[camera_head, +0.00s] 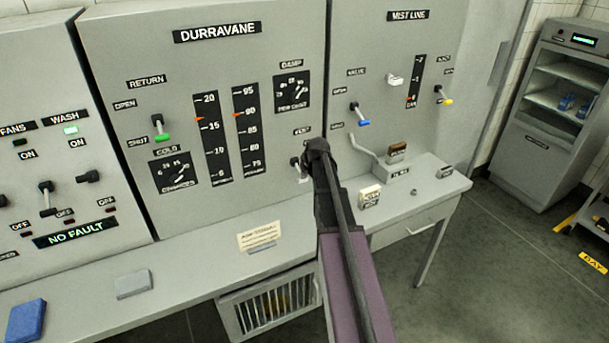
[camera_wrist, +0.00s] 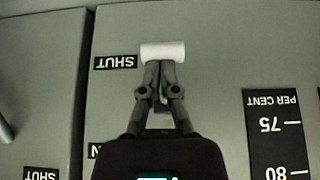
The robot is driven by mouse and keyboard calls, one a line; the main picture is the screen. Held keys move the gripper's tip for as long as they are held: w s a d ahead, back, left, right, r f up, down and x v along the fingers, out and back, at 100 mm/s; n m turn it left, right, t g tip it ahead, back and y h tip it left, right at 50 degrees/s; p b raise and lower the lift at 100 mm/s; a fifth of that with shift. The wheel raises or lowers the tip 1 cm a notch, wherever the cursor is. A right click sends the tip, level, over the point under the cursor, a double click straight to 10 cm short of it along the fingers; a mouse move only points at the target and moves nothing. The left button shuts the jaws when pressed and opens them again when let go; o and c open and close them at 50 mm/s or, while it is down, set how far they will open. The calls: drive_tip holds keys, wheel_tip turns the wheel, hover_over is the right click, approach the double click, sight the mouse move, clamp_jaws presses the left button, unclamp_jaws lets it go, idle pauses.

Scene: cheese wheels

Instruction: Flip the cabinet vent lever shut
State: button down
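The vent lever has a white grip (camera_head: 303,180) and a dark pivot (camera_head: 295,162), low on the right of the DURRAVANE cabinet (camera_head: 222,68). Its grip points downward. In the wrist view, which is upside down, the white grip (camera_wrist: 163,51) lies level beside the SHUT label (camera_wrist: 115,62). My gripper (camera_wrist: 163,66) has its two fingers together, with the tips right at the edge of the grip. Contact cannot be told for certain. In the head view my gripper (camera_head: 305,165) hides part of the lever and its labels.
The return lever (camera_head: 160,128) with a green tip is on the cabinet's left. The MIST LINE panel (camera_head: 385,60) has a blue-tipped lever (camera_head: 359,114) and a bent pipe (camera_head: 366,157). The shelf below (camera_head: 190,268) carries a note card (camera_head: 258,237) and a blue book (camera_head: 25,321).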

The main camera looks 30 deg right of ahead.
drive_tip(key=shift+a+r+p, duration=0.1)
drive_tip(key=shift+r+p, duration=0.5)
drive_tip(key=shift+r, duration=0.05)
drive_tip(key=r+p, duration=0.4)
drive_tip(key=shift+w, duration=0.4)
drive_tip(key=shift+s+r+p, duration=0.1)
drive_tip(key=shift+r+p, duration=0.2)
drive_tip(key=shift+p, duration=0.05)
drive_tip(key=p+v, duration=0.7)
drive_tip(key=v, duration=0.2)
drive_tip(key=shift+s+p, duration=0.3)
drive_tip(key=shift+s, duration=0.15)
drive_tip(key=shift+f, duration=0.1)
drive_tip(key=s+a+f+g+b, duration=0.2)
drive_tip(key=s+a+f+b, duration=0.2)
drive_tip(key=a, duration=0.5)
drive_tip(key=s+a+f+g+b, duration=0.2)
drive_tip(key=s+a+f+b, duration=0.3)
drive_tip(key=s+a, duration=0.4)
drive_tip(key=s+a+f+g+b, duration=0.2)
drive_tip(key=s+a+f+b, duration=0.2)
drive_tip(key=a, duration=0.7)
wheel_tip(320, 180, down, 3)
drive_tip(key=s, duration=0.2)
drive_tip(key=shift+s+r+n, duration=0.15)
drive_tip(key=shift+s+n, duration=0.15)
